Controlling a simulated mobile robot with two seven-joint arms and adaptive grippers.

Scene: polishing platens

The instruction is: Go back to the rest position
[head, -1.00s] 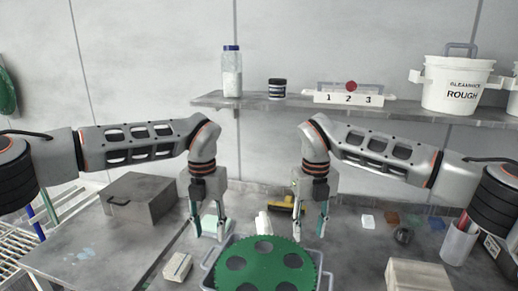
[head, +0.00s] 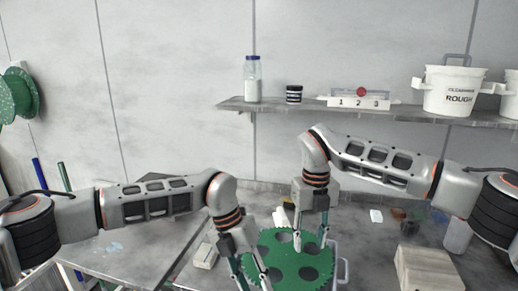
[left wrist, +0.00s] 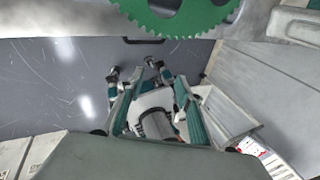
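My left gripper (head: 250,272) is low at the front of the head view, by the left edge of the green toothed platen (head: 288,260). Its fingers are apart with nothing held between them; they also stand spread in the left wrist view (left wrist: 153,112). The platen has several dark round holes and also shows at the top of the left wrist view (left wrist: 178,18). My right gripper (head: 311,238) hangs over the platen's back right part, fingers apart and empty. Whether it touches the platen, I cannot tell.
A grey tub's handle (head: 344,270) shows right of the platen. A pale block (head: 205,256) lies to its left, a larger block (head: 428,270) to the right.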

